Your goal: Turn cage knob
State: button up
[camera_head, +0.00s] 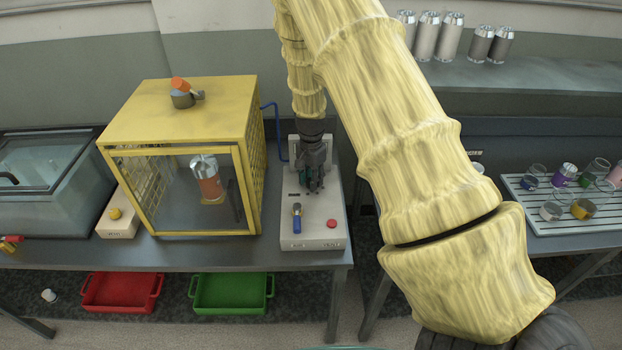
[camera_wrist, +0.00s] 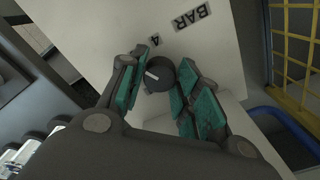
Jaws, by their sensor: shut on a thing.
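A dark round knob (camera_wrist: 158,76) with a white pointer mark sits on the pale panel (camera_wrist: 100,25) in the wrist view. My gripper (camera_wrist: 166,66) has its green-padded fingers on both sides of the knob and is shut on it. In the head view, my gripper (camera_head: 313,184) reaches down to the control box (camera_head: 312,236) just right of the yellow cage (camera_head: 183,112); the knob is hidden there by the fingers. The lettering BAR shows upside down near the knob. The cage has a clear front, with an orange-labelled can (camera_head: 207,181) inside.
The control box carries a blue-handled lever (camera_head: 297,219) and a red button (camera_head: 332,223) in front of my gripper. A blue hose (camera_head: 278,133) runs from the cage towards the box. A rack of jars (camera_head: 550,218) stands at right; red (camera_head: 120,293) and green (camera_head: 231,293) trays lie below.

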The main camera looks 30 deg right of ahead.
jog(key=o, duration=1)
jog(key=shift+r, duration=0.1)
notch_tip(320, 180, up, 12)
dwell(0.4)
